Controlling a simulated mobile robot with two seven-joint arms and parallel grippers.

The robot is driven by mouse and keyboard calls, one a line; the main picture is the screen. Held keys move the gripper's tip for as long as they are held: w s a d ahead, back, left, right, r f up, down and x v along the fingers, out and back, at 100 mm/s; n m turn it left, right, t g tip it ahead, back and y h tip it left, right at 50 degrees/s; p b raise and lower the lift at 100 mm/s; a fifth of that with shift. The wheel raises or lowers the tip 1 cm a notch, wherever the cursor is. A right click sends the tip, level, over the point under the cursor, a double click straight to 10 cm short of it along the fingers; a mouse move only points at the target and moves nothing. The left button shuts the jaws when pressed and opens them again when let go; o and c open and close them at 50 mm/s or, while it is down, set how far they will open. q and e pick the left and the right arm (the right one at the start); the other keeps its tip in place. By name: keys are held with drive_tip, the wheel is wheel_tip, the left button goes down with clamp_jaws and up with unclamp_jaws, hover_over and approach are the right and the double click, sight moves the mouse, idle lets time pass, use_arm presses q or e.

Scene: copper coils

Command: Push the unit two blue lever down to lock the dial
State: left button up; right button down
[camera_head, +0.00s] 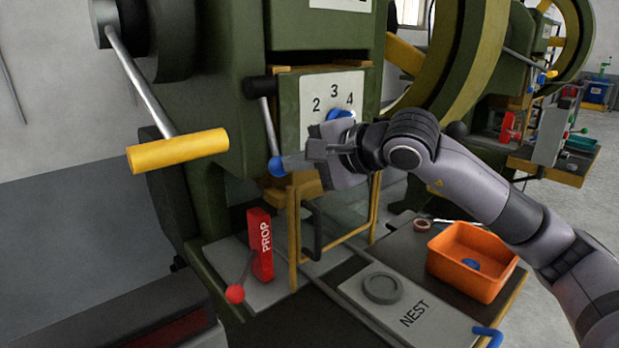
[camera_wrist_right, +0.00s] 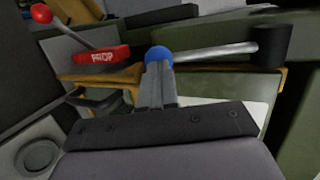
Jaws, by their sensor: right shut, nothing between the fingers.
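The lever with a blue ball (camera_head: 278,167) hangs steeply downward on a metal rod from a black pivot (camera_head: 262,87), left of the dial plate. The white dial plate (camera_head: 318,90) shows 2, 3 and 4; its blue knob (camera_head: 340,115) is partly hidden by my right gripper. My right gripper (camera_head: 287,163) is shut and empty, with its fingertips at the blue ball. In the right wrist view, the fingertips (camera_wrist_right: 157,75) are right by the blue ball (camera_wrist_right: 158,55); I cannot tell whether they touch. My left gripper is not in view.
A yellow-handled lever (camera_head: 178,150) stands out at the left. Below are a red PROP block (camera_head: 261,245), a yellow guard frame (camera_head: 293,240), a NEST plate (camera_head: 410,300) and an orange bin (camera_head: 470,262). Another machine stands behind at the right.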

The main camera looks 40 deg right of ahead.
drive_tip(key=shift+w+a+f+t+y+b, duration=0.1)
drive_tip(key=shift+w+f+t+b, duration=0.3)
drive_tip(key=shift+b, duration=0.65)
drive_tip(key=shift+w+d+f+t+y+b, duration=0.15)
drive_tip(key=shift+w+t+b, duration=0.3)
drive_tip(key=shift+b, duration=0.65)
drive_tip(key=shift+w+a+f+t+y+b, duration=0.15)
drive_tip(key=shift+w+f+t+b, duration=0.25)
drive_tip(key=shift+b, duration=0.65)
drive_tip(key=shift+r, duration=0.1)
